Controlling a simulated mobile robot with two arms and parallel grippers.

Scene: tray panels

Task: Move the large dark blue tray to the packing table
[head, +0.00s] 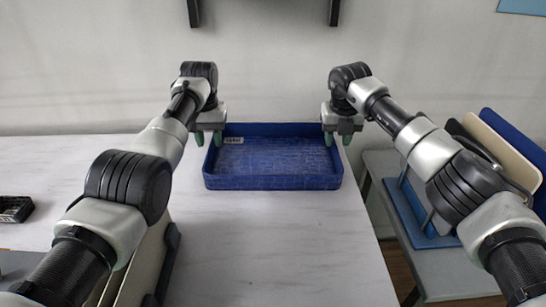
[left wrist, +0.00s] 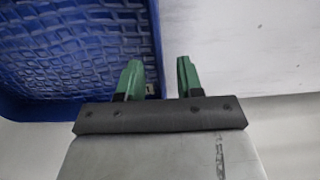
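The large dark blue tray (head: 272,183) lies flat on a pale marble-look table (head: 280,240), near its back edge. A small white label shows on its back wall. My left gripper (head: 209,139) is at the tray's left wall, fingers pointing down. In the left wrist view, its green fingers (left wrist: 160,75) are apart, one on each side of the tray's wall (left wrist: 155,40); a gap shows between them. My right gripper (head: 337,140) is at the right wall, its fingers apart with the wall's edge between them. Whether any finger touches the tray is unclear.
A lower grey table (head: 455,285) stands at the right, with a blue rack (head: 420,222) holding upright blue, cream and dark panels (head: 503,150). A small black crate (head: 15,209) sits at the far left. The table in front of the tray is clear. A wall stands behind.

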